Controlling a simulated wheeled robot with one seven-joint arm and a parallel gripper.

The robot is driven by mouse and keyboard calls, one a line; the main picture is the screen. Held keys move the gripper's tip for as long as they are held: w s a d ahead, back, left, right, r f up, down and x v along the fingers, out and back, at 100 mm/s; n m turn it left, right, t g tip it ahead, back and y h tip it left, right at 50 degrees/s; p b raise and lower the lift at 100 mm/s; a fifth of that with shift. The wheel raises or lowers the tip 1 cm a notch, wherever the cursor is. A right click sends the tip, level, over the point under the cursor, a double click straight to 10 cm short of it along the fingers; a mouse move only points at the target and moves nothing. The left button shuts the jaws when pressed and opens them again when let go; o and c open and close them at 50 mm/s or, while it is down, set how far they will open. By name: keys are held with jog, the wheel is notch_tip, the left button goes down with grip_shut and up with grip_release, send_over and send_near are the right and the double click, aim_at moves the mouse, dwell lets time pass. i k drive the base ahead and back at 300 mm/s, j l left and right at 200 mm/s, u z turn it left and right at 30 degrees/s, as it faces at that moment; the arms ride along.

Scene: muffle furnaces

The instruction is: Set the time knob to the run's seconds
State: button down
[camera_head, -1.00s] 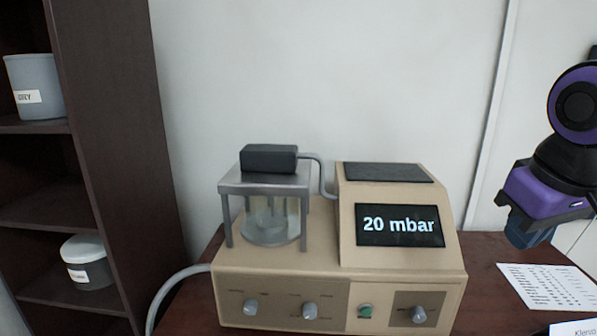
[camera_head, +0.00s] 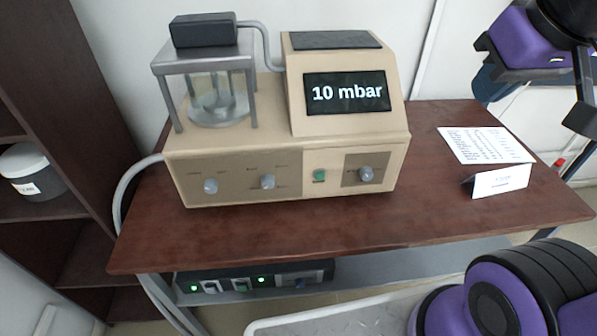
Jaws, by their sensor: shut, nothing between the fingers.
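A beige benchtop unit (camera_head: 290,195) stands on the table. Its screen (camera_head: 346,92) reads "10 mbar". On its front are a left grey knob (camera_head: 210,186), a middle grey knob (camera_head: 267,181) and a right grey knob (camera_head: 366,174). Their small labels are too blurred to read, so I cannot tell which is the time knob. A printed sheet (camera_head: 486,145) lies to the right; its text is unreadable. My gripper (camera_head: 491,87), a purple housing with dark blue ends, is shut at the upper right, apart from the unit and partly cut off by the frame edge.
A green button (camera_head: 319,176) sits between the middle and right knobs. A white tent card (camera_head: 500,181) stands by the sheet. The wooden table (camera_head: 330,234) is clear in front of the unit. A dark box (camera_head: 255,282) with green lights is below. A hose (camera_head: 122,195) hangs left.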

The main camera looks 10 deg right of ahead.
aim_at(267, 182)
jog(key=k+l, duration=0.1)
jog(key=l, duration=0.4)
jog(key=k+l, duration=0.3)
jog(key=l, duration=0.15)
jog(key=k+l, duration=0.3)
jog(key=l, duration=0.15)
jog(key=k+l+u, duration=0.1)
jog(key=k, duration=0.1)
